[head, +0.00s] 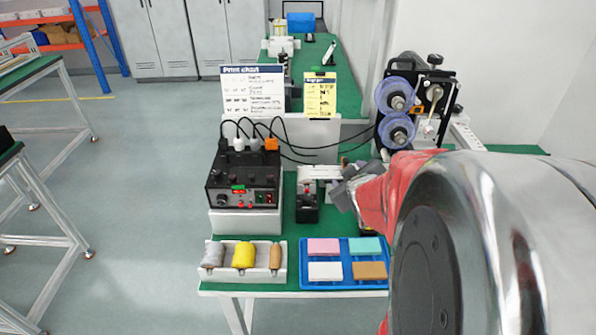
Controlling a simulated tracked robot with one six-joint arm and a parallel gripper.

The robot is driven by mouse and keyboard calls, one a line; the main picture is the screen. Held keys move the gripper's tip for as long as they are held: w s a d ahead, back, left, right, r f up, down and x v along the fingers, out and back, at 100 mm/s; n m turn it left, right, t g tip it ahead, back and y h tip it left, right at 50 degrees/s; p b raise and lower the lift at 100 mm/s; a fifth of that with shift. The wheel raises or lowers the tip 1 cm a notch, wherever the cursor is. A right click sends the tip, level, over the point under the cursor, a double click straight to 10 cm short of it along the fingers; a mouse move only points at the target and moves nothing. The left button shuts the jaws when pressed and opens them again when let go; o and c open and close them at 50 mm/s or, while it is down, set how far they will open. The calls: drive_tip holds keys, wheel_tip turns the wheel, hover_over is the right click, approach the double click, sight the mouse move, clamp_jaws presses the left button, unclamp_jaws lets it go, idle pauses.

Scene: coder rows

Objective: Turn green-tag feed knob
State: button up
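A black control box (243,182) stands on a white block at the back left of the near green bench. A small green tag (238,187) is on its front, with a red display just below it and dark knobs to either side. At this size I cannot tell which knob the tag marks. My gripper (345,194) is to the right of the box, beyond the small black device, and clear of the box. My red and silver arm hides much of it, so its opening is not clear. No knob touches it visibly.
A small black device (307,202) stands between the box and my gripper. A white tray (243,276) of rolls and a blue tray (330,282) of coloured blocks lie in front. A machine with clear reels (396,108) stands behind my arm. Cables loop above the box.

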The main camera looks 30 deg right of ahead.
drive_tip(key=s+a+r+m+g+y, duration=0.1)
drive_tip(key=a+r+y, duration=0.1)
drive_tip(key=a, duration=0.8)
drive_tip(key=shift+s+a+r+g, duration=0.3)
drive_tip(key=shift+a+r, duration=0.05)
drive_tip(key=shift+a, duration=0.05)
